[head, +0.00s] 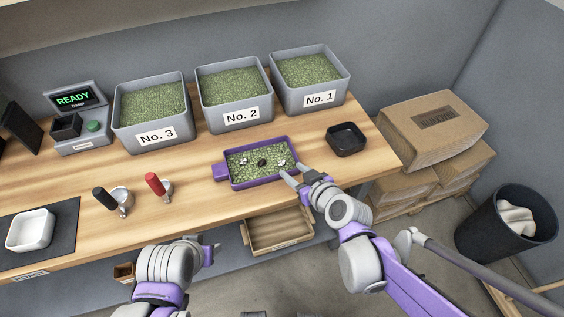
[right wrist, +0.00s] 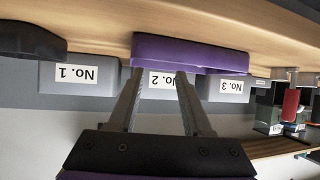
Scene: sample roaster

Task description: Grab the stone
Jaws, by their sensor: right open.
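A purple tray (head: 257,184) full of green beans sits near the front edge of the wooden table. A small dark lump (head: 262,162) lies in the middle of the beans, with a small pale grey piece on its left (head: 243,161) and another on its right (head: 281,162). I cannot tell for sure which is the stone. My right gripper (head: 291,171) is open at the tray's right front corner, with nothing between its fingers. In the right wrist view, which is upside down, the open fingers (right wrist: 157,76) point at the purple tray (right wrist: 190,54). My left gripper (head: 213,252) is low before the table; its fingers are unclear.
Grey bins No. 3 (head: 153,134), No. 2 (head: 241,113) and No. 1 (head: 319,99) stand behind the tray. A black dish (head: 347,139) is to its right. A black-handled (head: 104,198) and a red-handled tool (head: 155,184) stand left. An open drawer (head: 279,243) juts out below.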

